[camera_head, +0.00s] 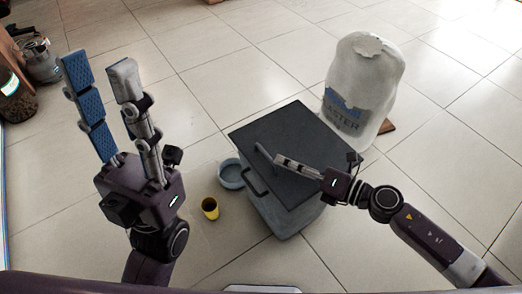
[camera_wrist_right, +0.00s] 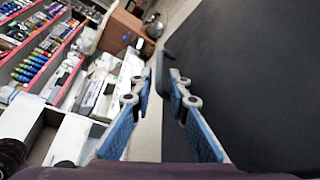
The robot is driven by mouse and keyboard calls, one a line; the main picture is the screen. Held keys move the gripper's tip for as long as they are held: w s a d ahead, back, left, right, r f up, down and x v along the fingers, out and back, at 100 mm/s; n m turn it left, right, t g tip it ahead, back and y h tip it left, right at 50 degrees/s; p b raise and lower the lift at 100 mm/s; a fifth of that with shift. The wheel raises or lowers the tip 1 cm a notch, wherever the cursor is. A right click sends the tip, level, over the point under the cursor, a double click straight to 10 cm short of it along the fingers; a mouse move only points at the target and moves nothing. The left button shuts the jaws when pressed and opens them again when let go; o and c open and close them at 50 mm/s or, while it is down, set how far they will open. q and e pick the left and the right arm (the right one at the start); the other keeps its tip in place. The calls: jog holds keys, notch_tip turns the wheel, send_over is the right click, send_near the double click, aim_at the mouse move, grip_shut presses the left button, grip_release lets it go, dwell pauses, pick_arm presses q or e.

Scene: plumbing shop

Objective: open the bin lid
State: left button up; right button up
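The bin (camera_head: 284,222) is a grey box on the floor with a flat dark lid (camera_head: 295,125), which lies shut on it. A dark handle (camera_head: 250,182) sits at the lid's left edge. My right gripper (camera_head: 269,155) is over the lid, its fingers apart and pointing left. In the right wrist view, the handle (camera_wrist_right: 164,66) shows in the gap between the open fingertips (camera_wrist_right: 160,80), with the lid (camera_wrist_right: 265,75) on the right. I cannot tell whether the fingers touch the handle. My left gripper (camera_head: 98,66) is raised at the left, open and empty.
A white sack (camera_head: 365,80) stands right behind the bin. A blue-grey bowl (camera_head: 231,176) and a yellow cup (camera_head: 210,208) are on the floor left of the bin. Shelves (camera_wrist_right: 40,55) show in the right wrist view. The tiled floor behind is mostly clear.

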aim_at(266, 153)
jog(key=x, duration=0.7)
jog(key=shift+b, duration=0.3)
jog(key=shift+c, duration=0.3)
grip_shut()
